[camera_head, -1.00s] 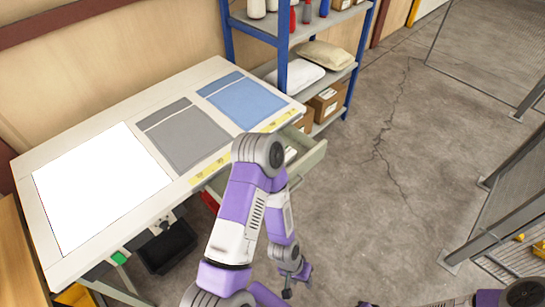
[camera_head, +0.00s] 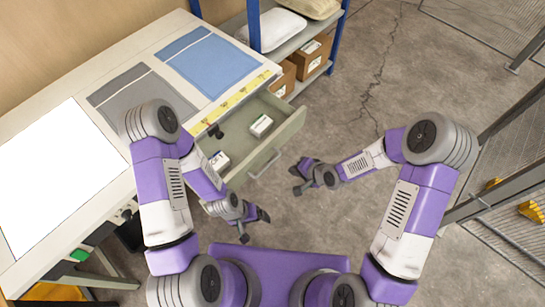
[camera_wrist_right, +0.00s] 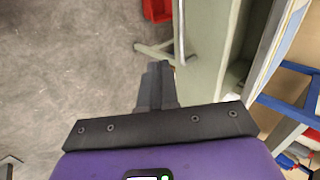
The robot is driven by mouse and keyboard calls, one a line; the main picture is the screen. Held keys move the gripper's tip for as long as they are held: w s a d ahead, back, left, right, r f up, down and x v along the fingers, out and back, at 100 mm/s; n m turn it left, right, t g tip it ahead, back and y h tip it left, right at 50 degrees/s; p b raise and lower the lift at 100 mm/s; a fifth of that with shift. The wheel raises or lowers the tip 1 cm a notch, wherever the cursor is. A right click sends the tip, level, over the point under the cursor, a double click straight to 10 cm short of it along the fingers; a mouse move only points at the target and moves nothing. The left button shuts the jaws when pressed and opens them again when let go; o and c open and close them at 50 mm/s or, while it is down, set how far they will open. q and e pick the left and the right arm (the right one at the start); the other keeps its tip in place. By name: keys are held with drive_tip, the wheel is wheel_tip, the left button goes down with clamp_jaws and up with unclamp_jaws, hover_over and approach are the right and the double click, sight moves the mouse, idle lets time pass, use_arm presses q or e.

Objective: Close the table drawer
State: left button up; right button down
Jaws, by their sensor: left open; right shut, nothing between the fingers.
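The table drawer (camera_head: 290,133) is pulled out from the right side of the work table (camera_head: 188,112). Its pale green front has a bar handle (camera_head: 265,165). White boxes and a dark item lie inside. My right gripper (camera_head: 296,180) is shut and empty, in front of the drawer and apart from its front. In the right wrist view its fingers (camera_wrist_right: 158,68) are together, beside the drawer front (camera_wrist_right: 208,32) and its handle (camera_wrist_right: 181,35). My left gripper (camera_head: 258,224) is open and empty, below the drawer's near corner in the head view.
A blue-framed shelf (camera_head: 283,50) with cardboard boxes and pillows stands behind the table's far end. A mesh fence (camera_head: 490,150) runs along the right. Concrete floor (camera_head: 350,90) in front of the drawer is clear. A red bin (camera_wrist_right: 157,9) shows in the right wrist view.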

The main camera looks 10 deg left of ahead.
sight(268, 153)
drive_tip(key=shift+m+t+y, duration=0.4)
drive_tip(key=shift+m+y, duration=0.1)
drive_tip(key=w+a+f+b, duration=0.1)
drive_tip(key=w+a, duration=0.1)
drive_tip(key=w+a+f+b, duration=0.1)
drive_tip(key=w+a, duration=0.2)
drive_tip(key=w+a+f+b, duration=0.1)
drive_tip(key=w+a+f, duration=0.1)
drive_tip(key=a, duration=0.1)
drive_tip(key=shift+w+a, duration=0.15)
drive_tip(key=shift+w, duration=0.2)
